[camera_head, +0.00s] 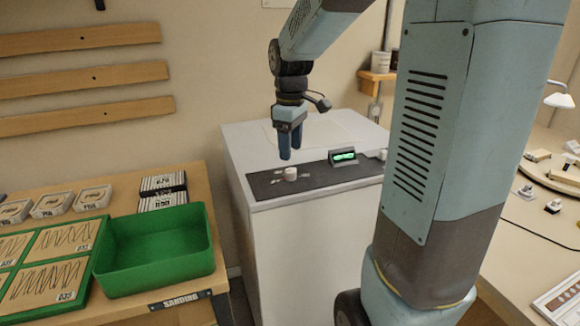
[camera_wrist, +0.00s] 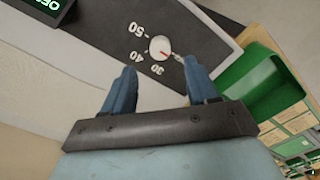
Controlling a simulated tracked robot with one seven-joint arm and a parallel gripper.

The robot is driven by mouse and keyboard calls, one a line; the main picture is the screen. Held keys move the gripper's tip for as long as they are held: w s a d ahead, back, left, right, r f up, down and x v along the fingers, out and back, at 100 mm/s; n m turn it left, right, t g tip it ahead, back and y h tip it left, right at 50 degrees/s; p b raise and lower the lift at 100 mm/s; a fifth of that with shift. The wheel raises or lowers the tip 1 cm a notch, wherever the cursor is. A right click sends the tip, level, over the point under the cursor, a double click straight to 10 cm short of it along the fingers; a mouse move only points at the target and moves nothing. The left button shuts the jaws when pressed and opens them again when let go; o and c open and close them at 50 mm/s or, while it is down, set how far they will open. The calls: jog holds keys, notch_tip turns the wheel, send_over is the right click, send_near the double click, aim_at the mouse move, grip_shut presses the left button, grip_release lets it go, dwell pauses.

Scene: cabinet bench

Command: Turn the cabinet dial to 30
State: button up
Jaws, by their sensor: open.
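The cabinet dial (camera_head: 290,174) is a round white knob on the dark panel (camera_head: 325,178) along the front edge of the white cabinet top. In the wrist view the dial (camera_wrist: 156,44) shows a red pointer line, with the marks 50, 40 and 30 around it. The red line points to the lower right, away from the 30 and toward a mark partly hidden by a finger. My gripper (camera_head: 290,154) points down above and slightly behind the dial, open and empty. In the wrist view my gripper (camera_wrist: 158,65) has its blue fingers apart, with the dial beyond the gap.
A small green-lit display (camera_head: 343,156) stands on the panel right of the dial, and another white knob (camera_head: 382,154) sits farther right. A green bin (camera_head: 155,250) is on the wooden bench at left. The cabinet top behind the panel is mostly clear.

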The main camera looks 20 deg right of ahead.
aim_at(290, 170)
notch_tip(290, 170, down, 6)
jog(key=shift+f, duration=0.25)
jog(key=c, duration=1)
